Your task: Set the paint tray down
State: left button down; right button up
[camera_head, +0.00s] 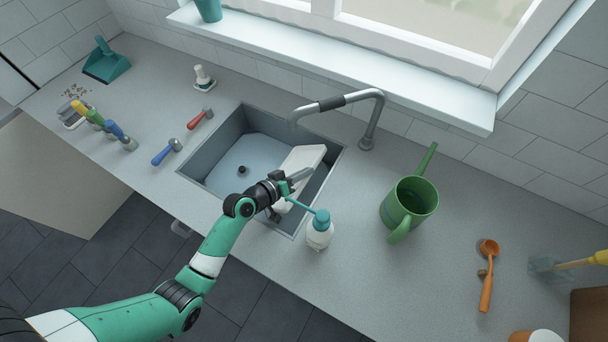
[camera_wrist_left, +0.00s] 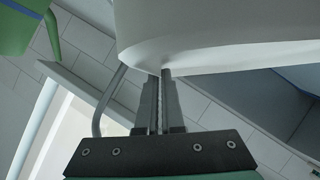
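The paint tray, a pale white slab-like piece (camera_head: 304,160), is tilted over the right part of the sink (camera_head: 228,140). My left gripper (camera_head: 296,178) is at its near side. In the left wrist view the tray (camera_wrist_left: 225,30) fills the top, and the fingers of my left gripper (camera_wrist_left: 160,85) are close together with the tray's thin edge between them. Whether the tray touches the sink is hard to tell. My right gripper is not in view.
A white bottle with a teal top (camera_head: 319,232) stands close to the right of my left gripper. The faucet (camera_head: 368,125) arches behind the sink. A green watering can (camera_head: 410,203) stands to the right. Bare counter lies between the bottle and the can.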

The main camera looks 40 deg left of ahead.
pick_arm(q)
jog(key=shift+f, duration=0.5)
jog(key=shift+f+b, duration=0.55)
jog(key=shift+f, duration=0.05)
jog(key=c, duration=1.1)
grip_release()
jog(key=shift+o, duration=0.2)
jog(key=shift+r, duration=0.15)
